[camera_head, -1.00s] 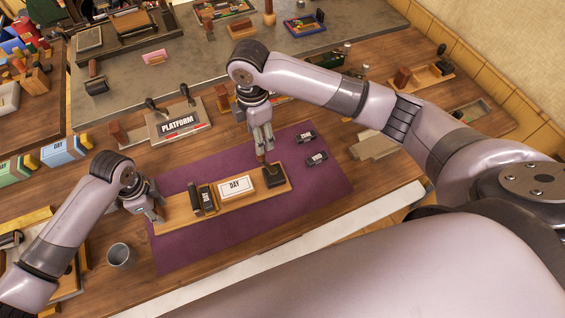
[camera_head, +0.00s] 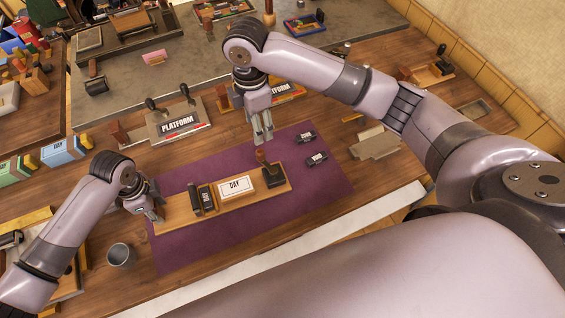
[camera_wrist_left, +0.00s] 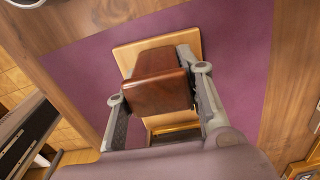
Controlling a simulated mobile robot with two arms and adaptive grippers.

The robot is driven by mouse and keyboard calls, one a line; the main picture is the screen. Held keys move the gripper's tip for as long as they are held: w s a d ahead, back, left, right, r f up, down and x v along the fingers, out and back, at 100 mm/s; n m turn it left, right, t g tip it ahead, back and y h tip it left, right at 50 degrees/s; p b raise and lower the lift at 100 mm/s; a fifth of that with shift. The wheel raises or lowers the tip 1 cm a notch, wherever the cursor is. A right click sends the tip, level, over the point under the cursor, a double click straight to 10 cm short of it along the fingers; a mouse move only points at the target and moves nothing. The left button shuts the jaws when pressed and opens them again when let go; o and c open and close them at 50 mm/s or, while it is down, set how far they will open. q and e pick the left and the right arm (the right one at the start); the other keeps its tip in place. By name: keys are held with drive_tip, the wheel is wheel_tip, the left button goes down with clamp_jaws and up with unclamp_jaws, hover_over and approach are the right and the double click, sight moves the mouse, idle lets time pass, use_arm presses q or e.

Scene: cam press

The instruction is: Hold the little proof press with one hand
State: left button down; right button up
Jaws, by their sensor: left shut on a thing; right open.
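The little proof press (camera_head: 225,198) is a long light-wood board on a purple mat. It carries a white "DAY" card (camera_head: 237,183), dark blocks, and a stamp with a brown handle (camera_head: 262,157) beside or on a black pad (camera_head: 271,175) at its right end. My left gripper (camera_head: 157,214) is at the board's left end. In the left wrist view it is shut on a brown block (camera_wrist_left: 157,82) that stands on the press's board (camera_wrist_left: 128,57). My right gripper (camera_head: 264,138) is open and empty, just above the stamp handle.
Two small dark "2500"-like blocks (camera_head: 316,159) lie on the purple mat (camera_head: 215,243) to the right. A metal cup (camera_head: 121,255) stands at the lower left. A "PLATFORM" rack (camera_head: 178,125) stands behind the mat. The front of the mat is clear.

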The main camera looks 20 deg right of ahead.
wheel_tip(320, 180, up, 10)
idle(0.3)
use_arm(q)
drive_tip(key=shift+p, duration=0.35)
use_arm(e)
drive_tip(key=shift+r, duration=0.3)
use_arm(q)
drive_tip(key=c, duration=1)
unclamp_jaws()
drive_tip(key=shift+r+p, duration=1.05)
drive_tip(key=shift+r, duration=1.95)
use_arm(e)
drive_tip(key=shift+r, duration=0.9)
